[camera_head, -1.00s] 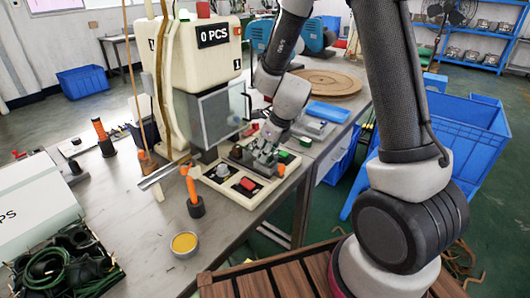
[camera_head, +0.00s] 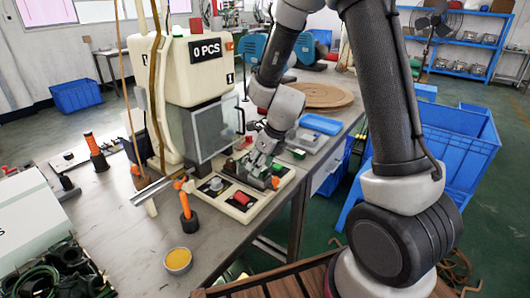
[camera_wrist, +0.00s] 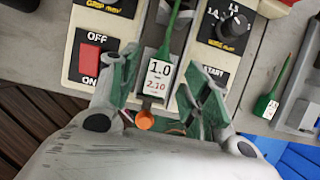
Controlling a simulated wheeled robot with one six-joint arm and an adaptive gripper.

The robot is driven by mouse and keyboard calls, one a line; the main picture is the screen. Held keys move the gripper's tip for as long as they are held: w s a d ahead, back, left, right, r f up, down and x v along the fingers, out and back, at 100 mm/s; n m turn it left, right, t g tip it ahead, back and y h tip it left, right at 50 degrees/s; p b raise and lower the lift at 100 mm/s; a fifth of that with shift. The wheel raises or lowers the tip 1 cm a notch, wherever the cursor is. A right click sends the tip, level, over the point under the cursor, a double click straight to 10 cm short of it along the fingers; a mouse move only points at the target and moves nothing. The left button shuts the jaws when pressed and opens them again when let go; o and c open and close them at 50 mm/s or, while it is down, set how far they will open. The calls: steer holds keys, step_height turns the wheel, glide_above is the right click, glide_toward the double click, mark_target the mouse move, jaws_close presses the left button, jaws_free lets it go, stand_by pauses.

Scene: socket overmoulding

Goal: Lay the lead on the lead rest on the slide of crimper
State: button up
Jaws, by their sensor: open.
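My gripper is open, with green-padded fingers apart in the wrist view (camera_wrist: 157,90). In the head view my gripper (camera_head: 264,168) is low over the control panel at the front of the crimper (camera_head: 193,70). A green lead-like piece (camera_wrist: 174,28) runs down between the fingers to a white tag (camera_wrist: 159,78) reading 1.0 and 2.10. The tag lies in the grey channel between the panel's two halves, which looks like the slide. I cannot tell whether the fingers touch it. The lead rest cannot be made out; my gripper partly hides this area.
The panel has a red OFF/ON switch (camera_wrist: 89,58) and a dial (camera_wrist: 231,26). An orange knob (camera_wrist: 145,120) is between the fingers. A similar green tagged piece (camera_wrist: 264,103) lies right. An orange-handled tool (camera_head: 185,205) and yellow tin (camera_head: 178,261) stand on the bench.

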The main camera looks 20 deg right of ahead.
steer(key=s+d+r+n, duration=0.4)
steer(key=s+r+n, duration=0.25)
steer(key=r, duration=0.35)
steer(key=s+d+r+n, duration=0.4)
steer(key=s+r+n, duration=0.25)
steer(key=r, duration=0.25)
steer(key=s+d+r+n+h, duration=0.1)
steer(key=s+d+r+n, duration=0.1)
steer(key=s+n, duration=0.4)
steer(key=s+d+r+n+h, duration=0.1)
steer(key=s+d+r+n, duration=0.1)
steer(key=s+d+n, duration=0.2)
steer(key=shift+s+d+r+n+h, duration=0.3)
steer(key=shift+s+n, duration=1.25)
steer(key=shift+n, duration=1.35)
steer(key=shift+f, duration=0.1)
